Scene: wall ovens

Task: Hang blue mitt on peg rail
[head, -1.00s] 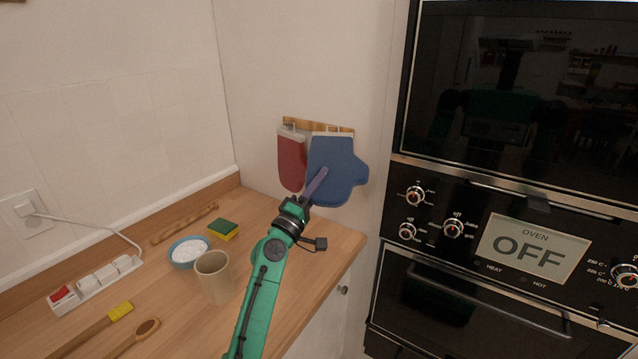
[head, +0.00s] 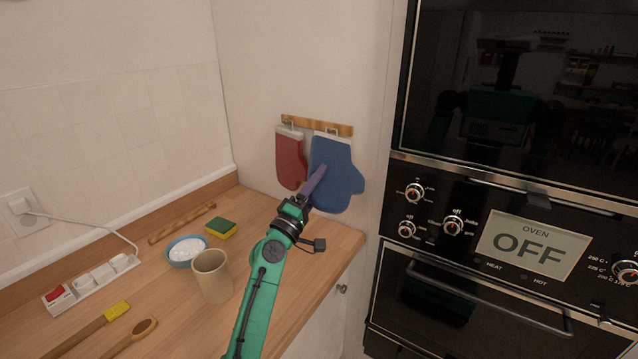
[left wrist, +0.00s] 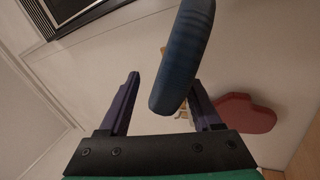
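The blue mitt (head: 338,168) hangs upright against the wall, below the right part of the wooden peg rail (head: 316,125). A pale loop shows at its top by a peg; the exact contact is too small to tell. My left gripper (head: 318,180) is at the mitt's lower left, its near finger covering part of it. In the left wrist view the two purple fingers (left wrist: 164,88) are spread wide, with the blue mitt (left wrist: 183,55) between them, nearer the right finger and with a clear gap on the left. My right gripper is out of view.
A red mitt (head: 290,160) hangs left of the blue one. The counter below holds a beige cup (head: 212,278), a blue bowl (head: 187,251), a sponge (head: 221,229) and a power strip (head: 92,283). The wall ovens (head: 520,240) stand close on the right.

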